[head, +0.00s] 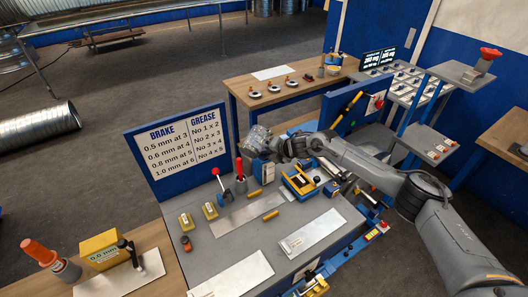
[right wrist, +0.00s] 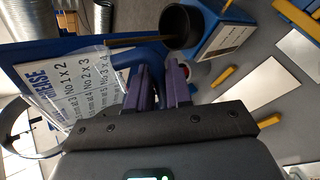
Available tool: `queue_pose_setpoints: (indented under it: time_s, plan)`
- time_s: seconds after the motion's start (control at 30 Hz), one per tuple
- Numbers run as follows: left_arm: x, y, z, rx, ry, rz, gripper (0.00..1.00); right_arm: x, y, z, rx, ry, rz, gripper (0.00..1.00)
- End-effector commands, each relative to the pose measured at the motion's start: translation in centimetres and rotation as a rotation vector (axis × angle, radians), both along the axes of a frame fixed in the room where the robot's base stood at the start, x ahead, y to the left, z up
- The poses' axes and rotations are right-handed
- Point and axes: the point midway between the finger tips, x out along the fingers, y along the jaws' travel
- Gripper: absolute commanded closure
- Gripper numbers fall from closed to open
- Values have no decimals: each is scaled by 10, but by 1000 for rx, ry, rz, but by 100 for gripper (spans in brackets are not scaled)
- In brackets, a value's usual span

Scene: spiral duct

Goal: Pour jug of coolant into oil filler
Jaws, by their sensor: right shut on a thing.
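A grey metallic jug (head: 257,138) hangs at my right gripper (head: 285,147), above the bench and in front of the sign's right edge. It looks tilted; I cannot tell whether liquid flows. The right gripper's dark purple fingers (right wrist: 165,88) are closed in the right wrist view, with a blue part between and beyond them. A blue box (head: 263,172) with a white label stands below and right of the jug. In the right wrist view, a round dark cup-like opening (right wrist: 181,26), apparently the oil filler, sits beside this box (right wrist: 225,42). My left gripper is not in view.
A brake and grease sign (head: 180,143) stands behind the bench at left. A red-knobbed lever (head: 222,187), a red bottle (head: 239,168) and small yellow blocks (head: 209,211) are close by. Flat metal plates (head: 312,233) lie on the front of the grey bench.

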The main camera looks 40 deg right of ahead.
Motion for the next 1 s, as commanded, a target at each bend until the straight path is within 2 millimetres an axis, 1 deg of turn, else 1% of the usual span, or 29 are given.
queue_pose_setpoints:
  time_s: [1.0]
  plan:
    - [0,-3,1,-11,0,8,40,0,-1,-1,56,23,-1,100]
